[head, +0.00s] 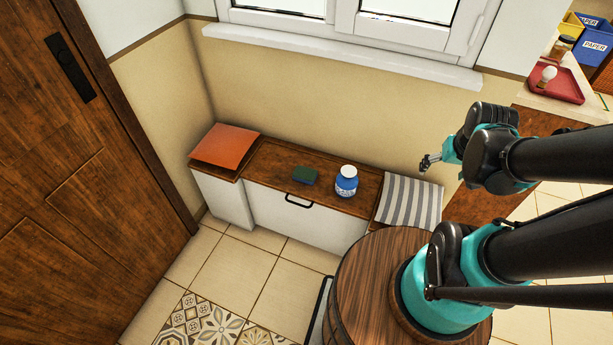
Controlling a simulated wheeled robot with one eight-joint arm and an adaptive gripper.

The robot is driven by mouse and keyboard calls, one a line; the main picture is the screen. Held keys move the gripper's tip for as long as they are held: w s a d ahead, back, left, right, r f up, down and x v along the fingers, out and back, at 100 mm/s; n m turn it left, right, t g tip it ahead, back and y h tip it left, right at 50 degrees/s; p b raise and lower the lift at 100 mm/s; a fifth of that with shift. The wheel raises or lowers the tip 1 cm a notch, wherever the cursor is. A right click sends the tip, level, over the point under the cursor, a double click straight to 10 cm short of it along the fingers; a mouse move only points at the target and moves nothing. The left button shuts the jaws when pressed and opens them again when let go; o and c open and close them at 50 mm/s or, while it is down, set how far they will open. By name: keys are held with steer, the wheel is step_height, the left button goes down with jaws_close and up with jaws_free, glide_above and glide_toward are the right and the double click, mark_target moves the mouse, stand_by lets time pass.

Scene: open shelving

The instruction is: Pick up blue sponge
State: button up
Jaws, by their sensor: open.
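The blue sponge (304,175) lies on the wooden top of a low white bench (262,165). It looks like a small block with a dark green top and a blue side. A blue jar with a white lid (346,181) stands just right of it. My gripper (425,162) is open and empty, in the air to the right of the sponge and jar, apart from both. It is small in the head view, and its fingers show only partly.
An orange folder-like item (226,146) lies on the bench's left end, and a striped cushion (411,202) at its right. A round wooden barrel-like table (362,268) stands in front. A red tray (556,88) sits far right. Tiled floor is free at left.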

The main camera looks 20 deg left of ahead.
steer(key=w+a+n+g, duration=0.1)
steer(key=w+a+n, duration=0.3)
steer(key=w+a, duration=0.45)
steer(key=n+g, duration=0.3)
steer(key=n, duration=0.9)
glide_above(305, 172)
steer(key=s, duration=0.1)
step_height(305, 172, down, 17)
step_height(305, 172, down, 11)
steer(key=shift+f, duration=0.2)
steer(key=shift+w+f, duration=0.2)
steer(key=shift+f, duration=1.2)
steer(key=shift+w+f, duration=0.2)
steer(key=shift+f, duration=1.15)
steer(key=c, duration=0.8)
